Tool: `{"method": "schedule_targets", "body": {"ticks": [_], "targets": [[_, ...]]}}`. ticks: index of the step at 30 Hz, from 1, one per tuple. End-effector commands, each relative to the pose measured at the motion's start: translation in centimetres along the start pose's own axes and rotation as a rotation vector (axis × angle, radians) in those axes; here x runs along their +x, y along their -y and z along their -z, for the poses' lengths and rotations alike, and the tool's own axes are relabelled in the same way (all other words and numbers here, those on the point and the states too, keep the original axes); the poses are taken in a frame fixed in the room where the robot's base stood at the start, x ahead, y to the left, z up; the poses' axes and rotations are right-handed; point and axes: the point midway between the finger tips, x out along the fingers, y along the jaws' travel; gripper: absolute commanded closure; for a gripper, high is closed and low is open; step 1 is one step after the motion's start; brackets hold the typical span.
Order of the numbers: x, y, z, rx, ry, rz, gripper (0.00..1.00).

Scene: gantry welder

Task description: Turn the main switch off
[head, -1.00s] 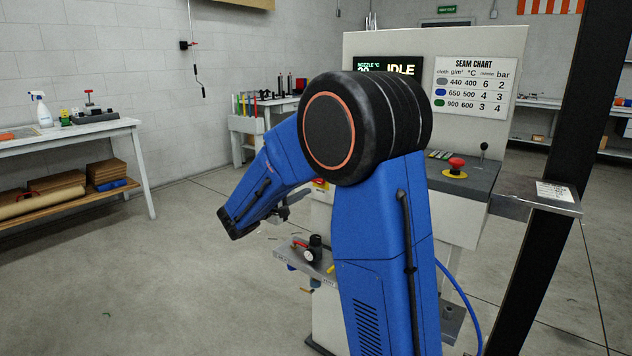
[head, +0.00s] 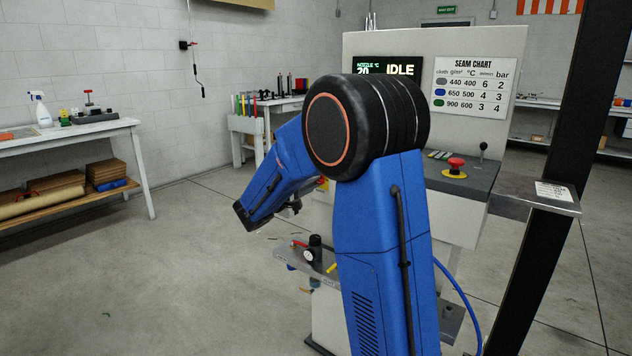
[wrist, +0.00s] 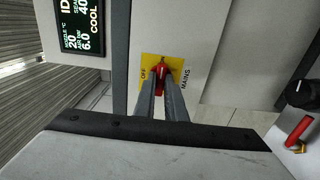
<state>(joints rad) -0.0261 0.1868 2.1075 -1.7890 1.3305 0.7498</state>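The main switch (wrist: 161,69) is a red handle on a yellow plate (wrist: 148,63) marked OFF on the left and MAINS on the right in the wrist view. The handle points roughly up and down in that view. My gripper (wrist: 161,78) has its two grey fingers on either side of the red handle, with only a narrow gap between them, and looks closed on it. The fingers hide part of the handle. In the head view my arm hides most of the gripper, and only a small edge of the yellow plate (head: 323,184) shows.
The welder's screen (head: 383,67) reads IDLE; it also shows in the wrist view (wrist: 82,22). A red emergency button (head: 455,165) stands on the console. A small shelf with a black gauge (head: 312,252) sits low in front. A dark post (head: 548,230) stands at the right.

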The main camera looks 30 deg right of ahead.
Motion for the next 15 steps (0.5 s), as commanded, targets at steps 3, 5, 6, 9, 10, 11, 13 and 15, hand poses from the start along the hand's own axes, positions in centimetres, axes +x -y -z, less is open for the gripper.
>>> {"method": "schedule_targets", "body": {"ticks": [3, 5, 6, 9, 10, 11, 13, 15], "targets": [[0.10, -0.04, -0.04, 0.001, 0.001, -0.001, 1.00], [0.10, -0.04, -0.05, 0.000, 0.002, -0.001, 1.00], [0.10, -0.04, -0.05, -0.005, 0.002, -0.001, 1.00], [0.11, -0.04, -0.06, -0.053, 0.002, -0.001, 1.00], [0.11, -0.04, -0.06, -0.079, 0.002, -0.001, 1.00], [0.11, -0.04, -0.07, -0.108, 0.002, 0.000, 1.00], [0.12, -0.04, -0.07, -0.180, 0.002, 0.000, 1.00], [0.12, -0.04, -0.07, -0.250, 0.003, 0.000, 1.00]]}}
